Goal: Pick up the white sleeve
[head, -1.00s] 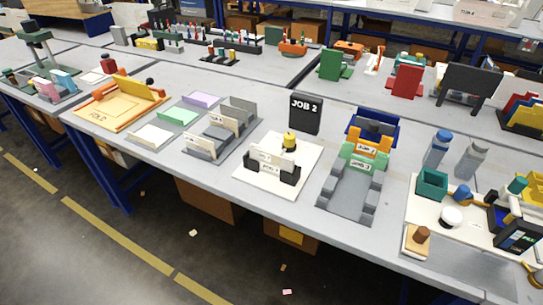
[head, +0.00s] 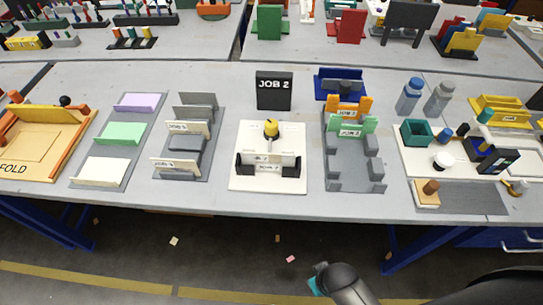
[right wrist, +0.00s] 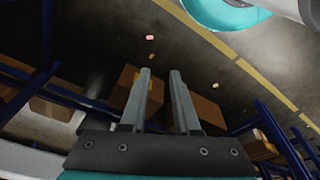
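My left gripper is not in view.
An orange-edged fold board (head: 35,150) stands left of the rack. A grey card holder (head: 187,150) stands to its right, then a white plate (head: 267,182) with a black fixture. A narrow strip of bare table runs along the front edge (head: 200,200).

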